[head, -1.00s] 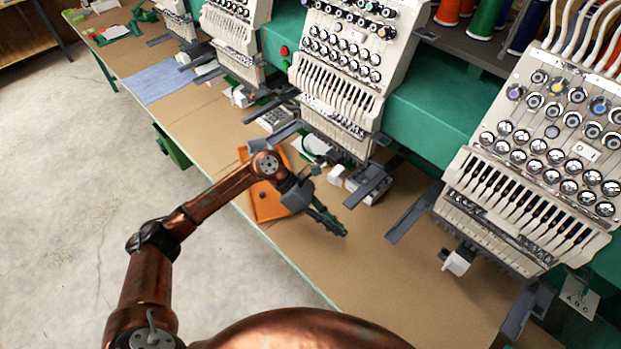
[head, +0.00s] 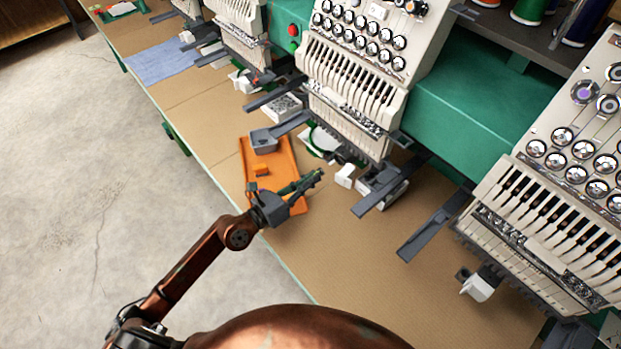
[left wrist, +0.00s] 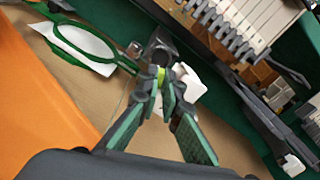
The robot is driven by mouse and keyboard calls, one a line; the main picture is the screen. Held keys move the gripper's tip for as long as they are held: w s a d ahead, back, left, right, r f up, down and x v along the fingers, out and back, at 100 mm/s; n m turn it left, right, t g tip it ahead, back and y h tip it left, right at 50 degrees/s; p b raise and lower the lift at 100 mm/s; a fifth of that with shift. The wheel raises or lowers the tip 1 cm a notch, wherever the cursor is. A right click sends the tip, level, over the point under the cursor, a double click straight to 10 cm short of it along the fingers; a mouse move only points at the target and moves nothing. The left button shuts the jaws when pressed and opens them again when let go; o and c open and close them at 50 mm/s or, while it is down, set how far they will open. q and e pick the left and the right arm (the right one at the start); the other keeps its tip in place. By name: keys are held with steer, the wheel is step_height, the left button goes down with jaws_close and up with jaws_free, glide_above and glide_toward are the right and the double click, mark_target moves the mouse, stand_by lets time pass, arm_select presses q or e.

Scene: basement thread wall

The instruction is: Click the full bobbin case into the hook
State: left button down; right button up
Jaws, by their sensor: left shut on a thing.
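My left gripper (head: 314,179) reaches over the orange tray toward the middle machine, with its fingertips short of a white block (head: 345,175) under that head. In the left wrist view its green-padded fingers (left wrist: 163,88) are closed together on a small piece with a yellow-green patch (left wrist: 161,75), probably the full bobbin case, mostly hidden by the fingers. A dark grey part (left wrist: 160,46) lies just beyond the tips; I cannot tell whether it is the hook or whether it touches the held piece. My right gripper is not in view.
The orange tray (head: 284,150) holds a grey box (head: 263,141) and a small orange block (head: 262,171). A green hoop (left wrist: 60,23) with white cloth is left of the fingertips. Grey machine arms (head: 390,187) jut over the table. The brown tabletop (head: 345,255) is clear at the front.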

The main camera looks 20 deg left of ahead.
mark_target(323, 172)
arm_select(q)
steer(key=x, duration=0.2)
steer(key=shift+w+d+r, duration=0.1)
steer(key=shift+w+d, duration=0.05)
steer(key=shift+d, duration=0.2)
steer(key=shift+x, duration=0.8)
steer(key=shift+p+x, duration=0.35)
steer(key=shift+x, duration=0.85)
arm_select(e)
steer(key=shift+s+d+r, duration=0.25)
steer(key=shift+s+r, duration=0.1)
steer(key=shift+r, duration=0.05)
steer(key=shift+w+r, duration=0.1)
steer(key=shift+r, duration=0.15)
arm_select(q)
steer(key=shift+w, duration=0.1)
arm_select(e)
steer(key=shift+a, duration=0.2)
arm_select(q)
steer(key=shift+w+d+p, duration=0.2)
steer(key=shift+w+p, duration=0.1)
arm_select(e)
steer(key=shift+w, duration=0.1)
